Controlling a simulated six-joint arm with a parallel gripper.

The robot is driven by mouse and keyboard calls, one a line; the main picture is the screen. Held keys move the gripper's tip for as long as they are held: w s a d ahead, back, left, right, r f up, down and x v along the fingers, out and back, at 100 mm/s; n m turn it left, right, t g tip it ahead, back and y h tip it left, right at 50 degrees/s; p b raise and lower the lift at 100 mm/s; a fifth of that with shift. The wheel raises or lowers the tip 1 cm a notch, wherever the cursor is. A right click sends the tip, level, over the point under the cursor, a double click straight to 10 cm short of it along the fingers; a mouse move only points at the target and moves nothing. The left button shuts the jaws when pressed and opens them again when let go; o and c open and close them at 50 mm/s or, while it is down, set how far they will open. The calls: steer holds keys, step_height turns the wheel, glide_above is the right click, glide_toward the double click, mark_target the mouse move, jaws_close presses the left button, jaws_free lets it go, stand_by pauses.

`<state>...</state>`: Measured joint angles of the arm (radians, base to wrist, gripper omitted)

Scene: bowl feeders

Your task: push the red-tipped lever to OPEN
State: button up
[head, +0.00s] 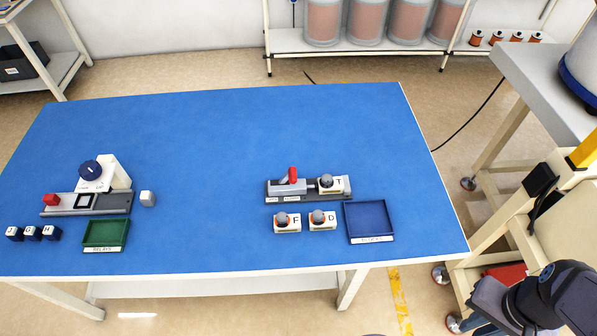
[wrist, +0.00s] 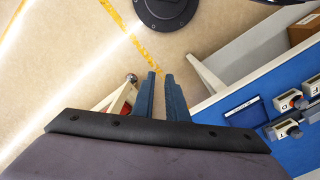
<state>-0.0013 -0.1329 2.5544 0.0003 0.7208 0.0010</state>
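The red-tipped lever (head: 292,174) stands up from a grey fixture (head: 290,188) right of the table's middle, in the head view. Its tip leans slightly to the right. Small labels on the fixture's front are too small to read. A grey ball-topped part marked T (head: 338,185) sits at the fixture's right end. My gripper (wrist: 160,76) shows in the wrist view with its two blue fingers a little apart and nothing between them. It points over the floor, off the table's edge and well away from the lever.
Two ball-topped parts, F (head: 288,226) and D (head: 322,223), stand in front of the fixture. A blue tray (head: 368,220) is right of them. At left are a dial fixture (head: 92,172), a green tray (head: 105,233) and small cubes. The table's middle is clear.

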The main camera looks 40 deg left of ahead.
steer(key=shift+w+a, duration=0.15)
steer(key=shift+w, duration=0.15)
jaws_close()
steer(key=w+a+r+m+g+y+b, duration=0.25)
steer(key=w+a+m, duration=0.35)
steer(key=w+a, duration=1.3)
steer(key=s+a+f+m+g+y, duration=0.1)
steer(key=a, duration=1)
steer(key=s+a+f+m+g+y+b, duration=0.1)
steer(key=a+m+g+y, duration=0.1)
steer(key=a, duration=1)
steer(key=shift+s, duration=0.3)
steer(key=shift+f+g+y, duration=0.1)
steer(key=shift+g+y, duration=0.15)
